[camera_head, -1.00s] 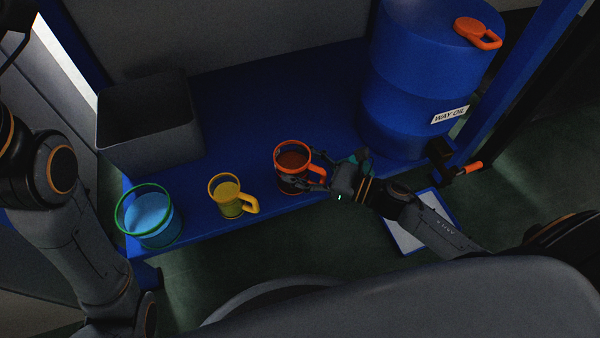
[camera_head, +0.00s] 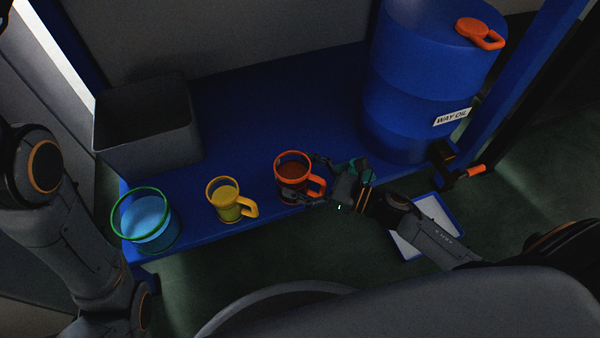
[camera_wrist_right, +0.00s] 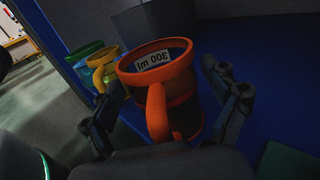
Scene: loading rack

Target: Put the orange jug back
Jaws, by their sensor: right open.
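The orange jug (camera_head: 292,168), with dark liquid in it, stands upright on the blue shelf (camera_head: 250,115) near its front edge. In the right wrist view the orange jug (camera_wrist_right: 178,95) carries a "300 ml" label inside, and its handle points toward my wrist. My right gripper (camera_head: 305,177) is open, with one finger on each side of the jug. In the right wrist view the fingers of my right gripper (camera_wrist_right: 168,112) appear apart from the jug's wall. My left arm shows at the left edge of the head view, but its gripper is out of view.
A yellow jug (camera_head: 224,204) and a green-rimmed jug (camera_head: 148,228) with blue liquid stand left of it. A grey bin (camera_head: 150,140) is behind them. A blue "WAY OIL" drum (camera_head: 410,90) stands at the right, above a tray (camera_head: 428,225). The shelf's middle is clear.

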